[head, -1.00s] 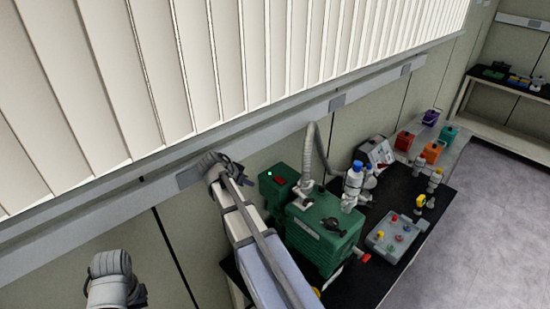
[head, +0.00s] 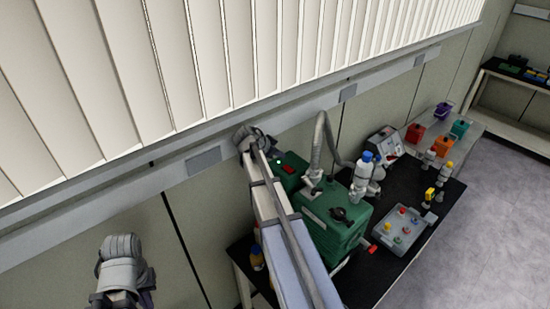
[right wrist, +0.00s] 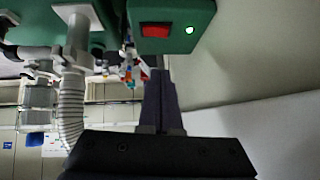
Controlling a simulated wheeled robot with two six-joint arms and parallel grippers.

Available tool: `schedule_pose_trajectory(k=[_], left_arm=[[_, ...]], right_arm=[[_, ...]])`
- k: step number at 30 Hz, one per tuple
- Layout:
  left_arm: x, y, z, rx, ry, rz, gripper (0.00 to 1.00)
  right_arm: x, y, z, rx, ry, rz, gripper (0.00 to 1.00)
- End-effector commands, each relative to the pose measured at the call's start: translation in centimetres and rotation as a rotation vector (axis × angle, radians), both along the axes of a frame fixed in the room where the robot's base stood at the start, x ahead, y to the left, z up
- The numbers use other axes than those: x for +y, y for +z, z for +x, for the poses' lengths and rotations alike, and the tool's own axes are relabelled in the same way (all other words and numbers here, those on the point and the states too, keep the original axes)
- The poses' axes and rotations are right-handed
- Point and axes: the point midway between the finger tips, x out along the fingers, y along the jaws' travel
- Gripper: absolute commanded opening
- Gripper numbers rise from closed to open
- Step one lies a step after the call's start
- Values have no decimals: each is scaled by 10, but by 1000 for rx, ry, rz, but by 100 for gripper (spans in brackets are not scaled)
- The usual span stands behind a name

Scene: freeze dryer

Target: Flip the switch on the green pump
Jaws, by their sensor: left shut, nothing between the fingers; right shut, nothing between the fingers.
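The green pump (head: 338,212) stands on the black bench, with a smaller green box at its back left. That box carries a red switch (right wrist: 155,30) and a lit indicator (right wrist: 189,30), seen large at the top of the right wrist view. My right gripper (right wrist: 160,75) is shut and empty; in that view its dark fingers lie just below the switch box, and I cannot tell whether they touch it. In the head view my right arm partly covers the box. My left gripper (head: 146,296) is low at the left, away from the pump, its fingers not clearly seen.
A grey ribbed hose rises beside the pump. A blue-capped bottle (head: 364,178) and a grey tray (head: 398,222) with coloured knobs stand to its right. The wall and window ledge (head: 205,160) run close behind the arm. Floor at right is clear.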

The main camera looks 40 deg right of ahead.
Motion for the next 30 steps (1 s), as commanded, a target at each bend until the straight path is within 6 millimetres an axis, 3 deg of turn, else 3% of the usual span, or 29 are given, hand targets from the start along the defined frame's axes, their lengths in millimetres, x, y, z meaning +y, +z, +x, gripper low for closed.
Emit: schedule_pose_trajectory(k=[1,7,13,30], left_arm=[[0,-15,0,0,-4,1,0],[0,-43,0,0,-16,1,0],[0,-67,1,-2,-14,1,0],[0,-77,1,-2,-12,1,0]], right_arm=[[-8,-15,3,0,-1,0,0],[-36,-43,9,0,-1,1,0],[-32,-67,11,0,2,1,0],[-32,-77,16,32,2,-3,0]])
